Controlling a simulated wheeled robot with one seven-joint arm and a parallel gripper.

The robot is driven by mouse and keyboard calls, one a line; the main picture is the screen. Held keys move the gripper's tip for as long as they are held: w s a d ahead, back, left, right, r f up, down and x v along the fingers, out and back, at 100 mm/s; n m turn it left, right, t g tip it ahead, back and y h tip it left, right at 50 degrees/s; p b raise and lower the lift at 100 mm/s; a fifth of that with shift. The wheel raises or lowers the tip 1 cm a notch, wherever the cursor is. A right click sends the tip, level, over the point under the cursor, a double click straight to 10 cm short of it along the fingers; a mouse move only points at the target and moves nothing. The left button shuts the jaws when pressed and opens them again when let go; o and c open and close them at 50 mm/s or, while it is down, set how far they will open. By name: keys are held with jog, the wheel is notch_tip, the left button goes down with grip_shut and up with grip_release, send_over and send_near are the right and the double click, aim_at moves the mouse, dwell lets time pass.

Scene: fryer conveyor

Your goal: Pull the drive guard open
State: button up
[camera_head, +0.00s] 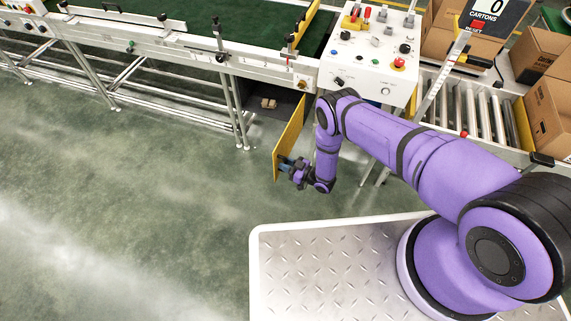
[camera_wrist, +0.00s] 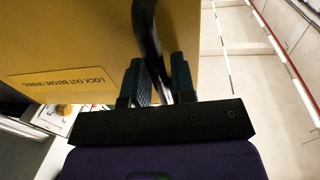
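The drive guard (camera_head: 290,138) is a yellow panel below the conveyor's side rail. It stands swung out from the frame, with a dark opening (camera_head: 252,97) beside it. In the wrist view the guard (camera_wrist: 90,35) fills the upper left and bears a label reading "LOCK OUT BEFORE" and a word I cannot fully read. A black bar handle (camera_wrist: 147,28) runs down its face. My gripper (camera_head: 284,163) is at the guard's lower outer edge. In the wrist view my gripper's (camera_wrist: 161,80) two fingers lie close on either side of the handle and appear shut on it.
A small brown object (camera_head: 268,103) sits inside the opening. A white control box (camera_head: 368,65) with buttons stands above right. Cartons (camera_head: 550,105) and a roller conveyor (camera_head: 480,112) are at the right. Conveyor legs (camera_head: 237,115) stand left of the guard. The green floor (camera_head: 130,190) is clear.

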jog(key=shift+s+d, duration=0.1)
jog(key=v, duration=1)
jog(key=shift+d, duration=0.25)
jog(key=shift+s+f, duration=0.1)
